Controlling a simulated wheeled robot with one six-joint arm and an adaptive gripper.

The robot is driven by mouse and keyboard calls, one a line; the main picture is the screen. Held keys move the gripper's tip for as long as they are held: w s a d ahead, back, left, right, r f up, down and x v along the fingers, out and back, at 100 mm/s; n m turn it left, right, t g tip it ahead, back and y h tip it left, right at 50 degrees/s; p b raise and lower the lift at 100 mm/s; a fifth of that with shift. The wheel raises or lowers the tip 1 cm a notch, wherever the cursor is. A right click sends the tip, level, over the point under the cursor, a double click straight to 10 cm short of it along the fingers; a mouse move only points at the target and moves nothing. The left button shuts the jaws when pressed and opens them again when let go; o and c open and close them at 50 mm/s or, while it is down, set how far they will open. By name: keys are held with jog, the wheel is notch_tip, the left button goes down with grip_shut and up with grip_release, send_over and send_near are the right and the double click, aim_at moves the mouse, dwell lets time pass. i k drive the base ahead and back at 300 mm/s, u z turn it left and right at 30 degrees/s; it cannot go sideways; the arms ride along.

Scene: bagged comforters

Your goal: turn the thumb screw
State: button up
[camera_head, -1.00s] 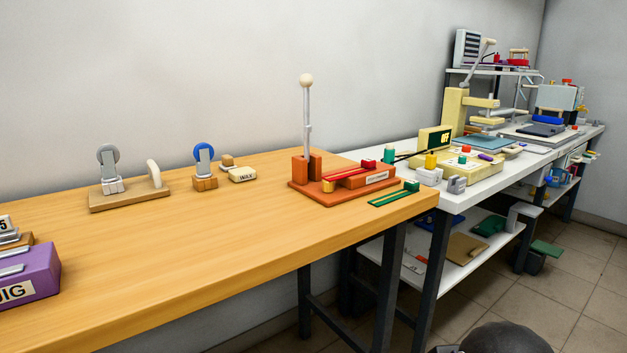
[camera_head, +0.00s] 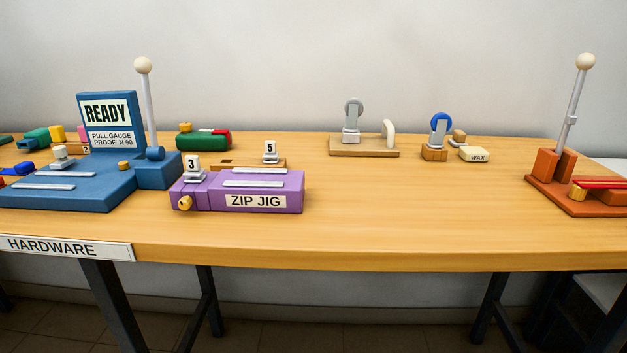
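A purple block labelled ZIP JIG (camera_head: 236,203) sits near the front edge of the wooden table. A small brass-yellow knob (camera_head: 184,202), which looks like a thumb screw, sticks out of its front face at the left end. A second brass-coloured knob (camera_head: 578,191) is on the orange press (camera_head: 545,183) at the far right. I cannot tell for sure which knob is the thumb screw. My gripper is not in view.
A blue pull gauge reading READY (camera_head: 106,110) stands left of the jig. Wheel stands (camera_head: 364,152) and a WAX block (camera_head: 474,154) are at the back. The wooden table (camera_head: 410,215) is bare between jig and press. A HARDWARE label (camera_head: 65,248) hangs on the front edge.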

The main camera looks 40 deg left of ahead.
aim_at(185, 202)
jog(key=u, duration=2.1)
